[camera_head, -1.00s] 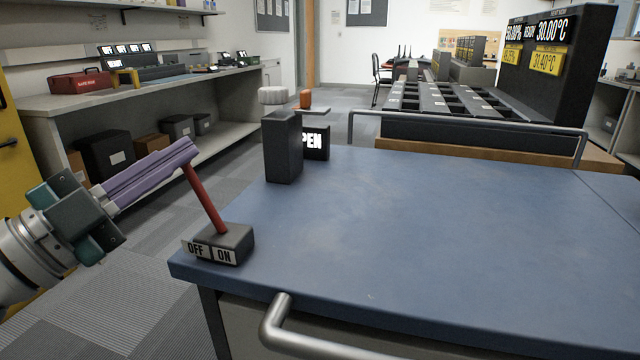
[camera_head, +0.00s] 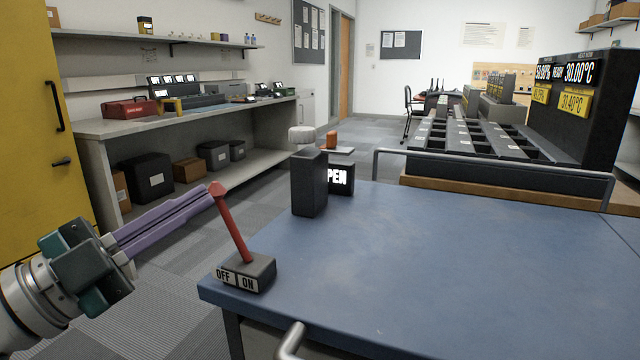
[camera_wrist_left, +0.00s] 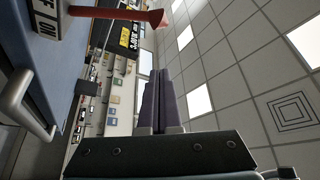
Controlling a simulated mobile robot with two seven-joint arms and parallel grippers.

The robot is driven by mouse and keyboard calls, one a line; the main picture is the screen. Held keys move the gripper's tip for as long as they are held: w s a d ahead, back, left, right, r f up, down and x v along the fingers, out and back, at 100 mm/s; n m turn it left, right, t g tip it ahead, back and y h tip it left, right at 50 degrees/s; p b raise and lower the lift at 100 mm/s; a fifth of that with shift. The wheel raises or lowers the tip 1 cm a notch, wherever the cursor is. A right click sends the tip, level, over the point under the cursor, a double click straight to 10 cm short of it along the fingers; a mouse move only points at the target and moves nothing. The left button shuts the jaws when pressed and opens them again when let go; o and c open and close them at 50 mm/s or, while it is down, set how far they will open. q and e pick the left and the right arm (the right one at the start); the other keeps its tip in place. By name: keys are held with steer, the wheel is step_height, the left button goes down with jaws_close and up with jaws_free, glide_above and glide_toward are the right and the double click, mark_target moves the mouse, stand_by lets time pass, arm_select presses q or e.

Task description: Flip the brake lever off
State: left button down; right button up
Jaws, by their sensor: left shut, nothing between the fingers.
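The brake lever (camera_head: 233,228) is a red rod with a wider red tip on a dark base (camera_head: 252,270) at the near left corner of the blue table. It leans left, toward the OFF label (camera_head: 224,276); the ON label (camera_head: 247,282) is right of it. My left gripper (camera_head: 210,199) is shut and empty, its purple fingers pointing at the lever's tip from the left. In the left wrist view the lever (camera_wrist_left: 120,14) lies beyond the fingertips (camera_wrist_left: 160,73), with a gap in the picture. Contact is unclear in the head view. My right gripper is not in view.
The blue table top (camera_head: 430,270) is mostly clear. A dark post (camera_head: 310,185) and a lit sign (camera_head: 341,178) stand at its back left edge. A metal rail (camera_head: 480,156) runs along the back. A shelved workbench (camera_head: 190,122) and a yellow cabinet (camera_head: 35,110) are at left.

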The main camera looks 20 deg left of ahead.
arm_select(q)
steer(key=v, duration=0.5)
steer(key=shift+a+r, duration=0.15)
steer(key=shift+a, duration=0.1)
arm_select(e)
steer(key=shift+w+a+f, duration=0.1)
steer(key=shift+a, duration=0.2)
